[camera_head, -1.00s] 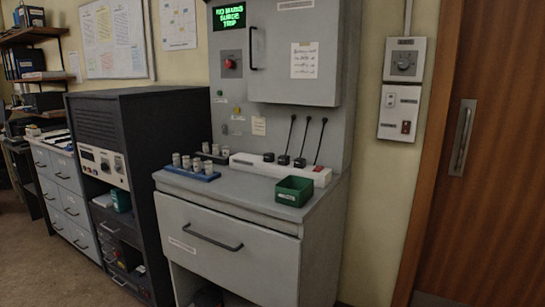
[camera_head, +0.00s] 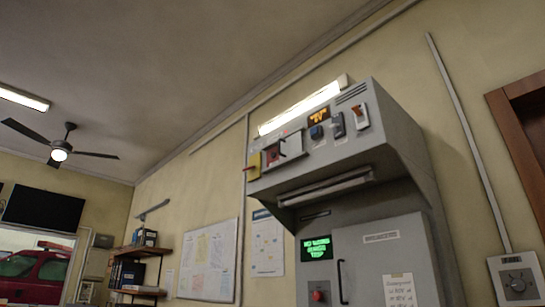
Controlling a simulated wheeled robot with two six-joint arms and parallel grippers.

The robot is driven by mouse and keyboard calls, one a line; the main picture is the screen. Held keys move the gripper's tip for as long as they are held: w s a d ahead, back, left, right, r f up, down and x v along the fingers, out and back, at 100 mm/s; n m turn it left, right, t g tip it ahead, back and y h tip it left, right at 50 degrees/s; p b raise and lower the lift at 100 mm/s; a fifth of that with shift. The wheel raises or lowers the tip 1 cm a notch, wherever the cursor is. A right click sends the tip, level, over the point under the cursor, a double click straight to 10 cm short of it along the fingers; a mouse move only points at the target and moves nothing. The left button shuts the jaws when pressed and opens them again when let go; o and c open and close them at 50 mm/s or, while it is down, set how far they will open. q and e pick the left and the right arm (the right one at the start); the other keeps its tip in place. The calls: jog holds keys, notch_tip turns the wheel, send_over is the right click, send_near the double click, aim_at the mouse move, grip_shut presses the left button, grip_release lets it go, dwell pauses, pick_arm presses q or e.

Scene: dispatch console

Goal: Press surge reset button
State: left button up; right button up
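The grey console cabinet (camera_head: 350,215) stands right of centre, seen from below. Its green-lit display (camera_head: 316,248) appears to read "NO MAINS SURGE TRIP". A red knob or button (camera_head: 319,295) sits on a panel below the display, near the bottom edge. The sloped upper panel carries a small amber display (camera_head: 318,115), a blue button-like control (camera_head: 316,132), a dark switch (camera_head: 338,125), a red switch (camera_head: 359,112) and a yellow box (camera_head: 254,166). Their labels are too small to read, so I cannot tell which is the surge reset button. Neither gripper is in view.
A grey cabinet door (camera_head: 385,265) with a dark handle (camera_head: 342,282) is shut. The lower console and worktop are out of view. A wall box with a dial (camera_head: 515,285) and a brown door frame (camera_head: 520,130) are at right. A ceiling fan (camera_head: 62,145) hangs at left.

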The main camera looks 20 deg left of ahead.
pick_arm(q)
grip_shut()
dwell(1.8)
